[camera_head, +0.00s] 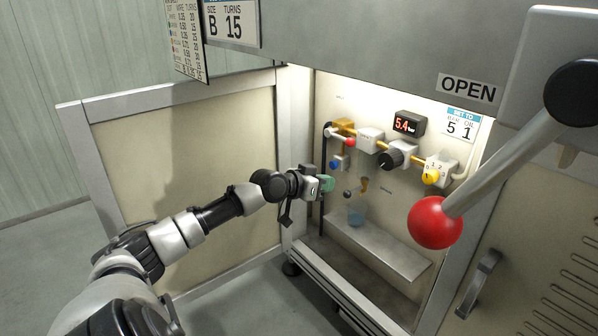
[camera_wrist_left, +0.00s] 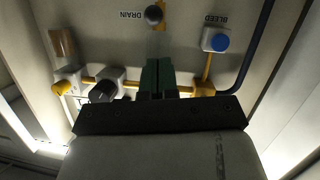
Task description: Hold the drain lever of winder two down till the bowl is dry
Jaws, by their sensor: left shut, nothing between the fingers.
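The drain lever shows as a dark round knob (camera_wrist_left: 154,14) beside the upside-down DRAIN label in the left wrist view. In the head view a small dark knob (camera_head: 347,194) sits just above a clear bowl (camera_head: 355,215) with bluish liquid in its lower part. My left gripper (camera_head: 326,184) is in front of the open bay, left of that knob. Its green fingers (camera_wrist_left: 157,76) are shut and empty in the wrist view, pointing toward the knob with a gap between. My right gripper is not in view.
A blue BLEED button (camera_wrist_left: 219,42) is near the drain knob. Above are a red-tipped valve (camera_head: 350,142), a display reading 5.4 (camera_head: 405,124), a black dial (camera_head: 389,158) and a yellow selector (camera_head: 432,176). A large red-balled lever (camera_head: 435,222) hangs at right. A metal shelf (camera_head: 385,252) lies below.

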